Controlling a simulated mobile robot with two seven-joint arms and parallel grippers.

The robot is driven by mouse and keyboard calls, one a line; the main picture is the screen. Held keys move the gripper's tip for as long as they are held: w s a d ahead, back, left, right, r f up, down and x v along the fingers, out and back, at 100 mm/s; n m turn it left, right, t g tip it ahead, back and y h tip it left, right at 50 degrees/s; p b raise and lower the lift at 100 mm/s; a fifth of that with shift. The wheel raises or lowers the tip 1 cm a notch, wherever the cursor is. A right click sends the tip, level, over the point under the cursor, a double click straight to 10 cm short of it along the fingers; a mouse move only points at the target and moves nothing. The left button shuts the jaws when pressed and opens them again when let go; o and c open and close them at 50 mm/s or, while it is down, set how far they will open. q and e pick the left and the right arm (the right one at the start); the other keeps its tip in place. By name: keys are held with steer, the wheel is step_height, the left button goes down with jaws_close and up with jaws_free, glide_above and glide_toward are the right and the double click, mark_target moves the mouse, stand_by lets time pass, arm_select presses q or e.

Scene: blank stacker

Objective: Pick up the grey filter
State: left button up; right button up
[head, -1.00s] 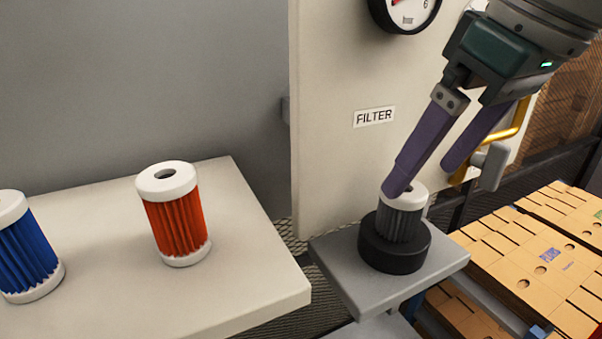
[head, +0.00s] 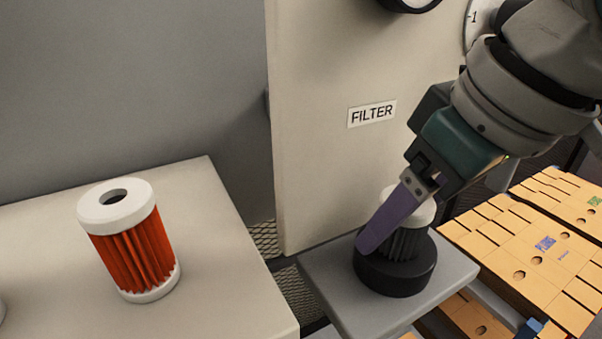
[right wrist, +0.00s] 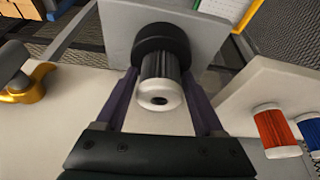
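The grey filter (head: 405,241) has a white cap and stands in a black round holder (head: 398,275) on a small grey shelf (head: 345,300). In the right wrist view the filter (right wrist: 160,84) lies between the purple fingers of my right gripper (right wrist: 162,82), with gaps visible on both sides. My right gripper (head: 385,235) is open and lowered around the filter; one finger hides part of the filter in the head view. The far finger is hidden there. My left gripper is not in view.
An orange-red filter (head: 132,245) with white caps stands on a pale table (head: 220,270) at the left. A blue filter (right wrist: 311,128) stands next to it. A panel labelled FILTER (head: 372,114) rises behind the shelf. Cardboard boxes (head: 530,250) sit at the right.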

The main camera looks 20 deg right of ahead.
steer(key=c, duration=1.1)
jaws_close()
steer(key=shift+r, duration=0.15)
